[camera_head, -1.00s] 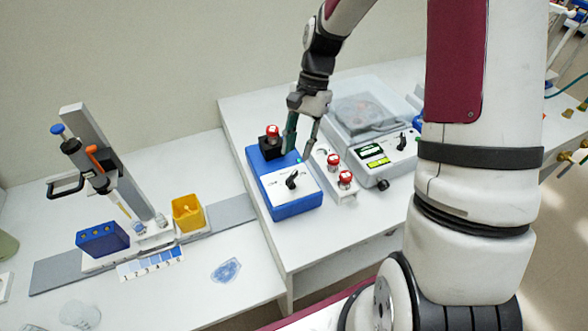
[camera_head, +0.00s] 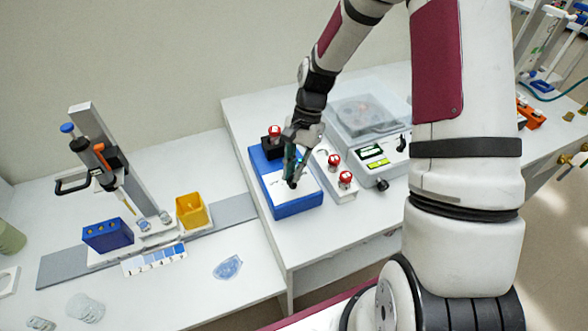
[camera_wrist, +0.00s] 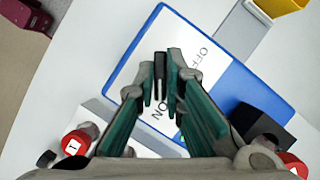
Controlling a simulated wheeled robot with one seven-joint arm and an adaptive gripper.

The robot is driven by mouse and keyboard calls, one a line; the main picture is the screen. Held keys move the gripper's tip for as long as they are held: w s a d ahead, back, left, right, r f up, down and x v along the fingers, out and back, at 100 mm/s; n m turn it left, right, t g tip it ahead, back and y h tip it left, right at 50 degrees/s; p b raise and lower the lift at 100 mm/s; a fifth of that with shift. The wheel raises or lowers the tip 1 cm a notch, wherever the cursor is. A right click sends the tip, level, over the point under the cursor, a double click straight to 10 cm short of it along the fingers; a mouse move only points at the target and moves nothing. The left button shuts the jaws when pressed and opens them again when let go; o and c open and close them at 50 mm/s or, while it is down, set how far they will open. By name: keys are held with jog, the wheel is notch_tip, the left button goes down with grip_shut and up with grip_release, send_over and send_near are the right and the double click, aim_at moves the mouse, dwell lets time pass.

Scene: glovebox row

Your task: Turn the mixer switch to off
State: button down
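The mixer is a blue box (camera_head: 297,207) with a white top panel, on the raised bench in the head view. In the wrist view its panel (camera_wrist: 187,37) reads OFF at upper right and ON lower down. The black switch (camera_wrist: 160,76) stands between my fingertips, its long side in line with the fingers and its lower end near ON. My gripper (camera_head: 292,180) reaches down onto the panel, and it also shows in the wrist view (camera_wrist: 161,66). Its green-padded fingers are drawn in close on both sides of the switch. In the head view the fingers mostly hide the switch.
A black block with a red-capped vial (camera_head: 274,133) sits at the mixer's back. A rack with red-capped vials (camera_head: 345,180) stands close at its right, then a balance-like device (camera_head: 370,150). A pipette stand (camera_head: 95,150) and yellow cup (camera_head: 192,211) are on the lower left bench.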

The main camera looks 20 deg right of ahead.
jog(key=shift+w+n, duration=0.1)
jog(key=shift+n, duration=0.2)
jog(key=n+b, duration=0.1)
jog(key=n, duration=0.1)
jog(key=shift+a+n+g+h, duration=0.1)
jog(key=shift+n+g+h, duration=0.2)
jog(key=shift+g+h, duration=0.1)
jog(key=shift+n+g+h+b, duration=0.45)
jog(key=shift+n+h, duration=0.15)
jog(key=shift+n, duration=1.3)
jog(key=shift+w, duration=0.1)
jog(key=c, duration=1.7)
grip_release()
jog(key=shift+r, duration=0.1)
jog(key=v, duration=1.1)
jog(key=shift+w+r, duration=0.15)
jog(key=shift+r, duration=0.25)
